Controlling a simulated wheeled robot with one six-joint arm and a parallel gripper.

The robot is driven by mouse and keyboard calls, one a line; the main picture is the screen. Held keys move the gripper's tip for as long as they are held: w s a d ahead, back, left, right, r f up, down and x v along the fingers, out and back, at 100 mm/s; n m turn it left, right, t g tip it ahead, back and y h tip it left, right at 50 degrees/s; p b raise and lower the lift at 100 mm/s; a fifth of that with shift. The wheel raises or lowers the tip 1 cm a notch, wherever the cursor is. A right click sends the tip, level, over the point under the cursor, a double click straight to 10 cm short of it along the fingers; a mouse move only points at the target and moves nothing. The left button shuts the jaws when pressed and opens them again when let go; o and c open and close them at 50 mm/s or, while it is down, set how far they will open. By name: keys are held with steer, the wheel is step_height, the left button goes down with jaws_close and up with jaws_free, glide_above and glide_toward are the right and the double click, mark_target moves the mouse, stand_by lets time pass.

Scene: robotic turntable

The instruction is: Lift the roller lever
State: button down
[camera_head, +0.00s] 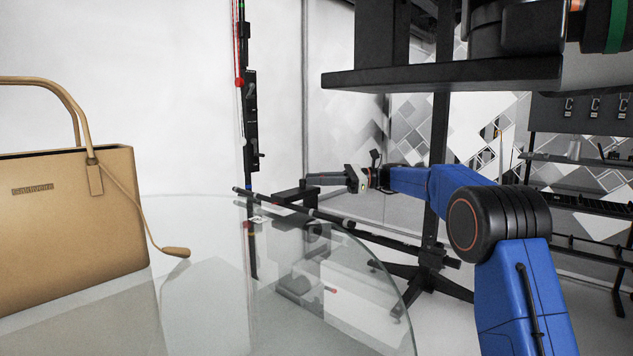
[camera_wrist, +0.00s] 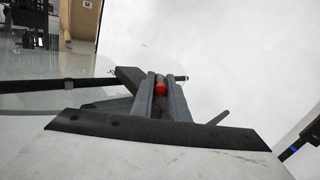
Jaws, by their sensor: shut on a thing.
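My gripper (camera_head: 312,180) reaches in from the right on my blue arm, beyond the glass table. In the wrist view its two grey fingers (camera_wrist: 161,80) are closed on a small red piece (camera_wrist: 160,89), which looks like the end of the roller lever. The rest of the lever is hidden by the fingers. A black block (camera_head: 295,193) sits just below and beside the fingertips in the head view, with a long black rod (camera_head: 345,222) running by it. The red piece cannot be made out in the head view.
A round glass tabletop (camera_head: 215,225) fills the lower left. A tan handbag (camera_head: 70,225) stands on it, its strap end lying toward the middle. A vertical pole (camera_head: 250,120) with a red knob rises behind. A black stand (camera_head: 430,250) and wall shelves (camera_head: 580,160) are at right.

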steer(key=shift+w+a+n+g+h, duration=0.1)
steer(key=shift+w+n+g+h, duration=0.2)
steer(key=shift+n+g, duration=0.55)
steer(key=shift+w+a+n+g+h, duration=0.15)
steer(key=shift+n+g+h, duration=0.3)
steer(key=shift+g, duration=0.7)
steer(key=shift+w+n+g+h, duration=0.25)
steer(key=shift+n+g, duration=0.45)
steer(key=shift+g, duration=0.3)
steer(key=shift+w+a+n+g+h, duration=0.1)
steer(key=shift+n+g+h, duration=0.3)
steer(key=shift+g, duration=0.1)
steer(key=c, duration=1.8)
jaws_free()
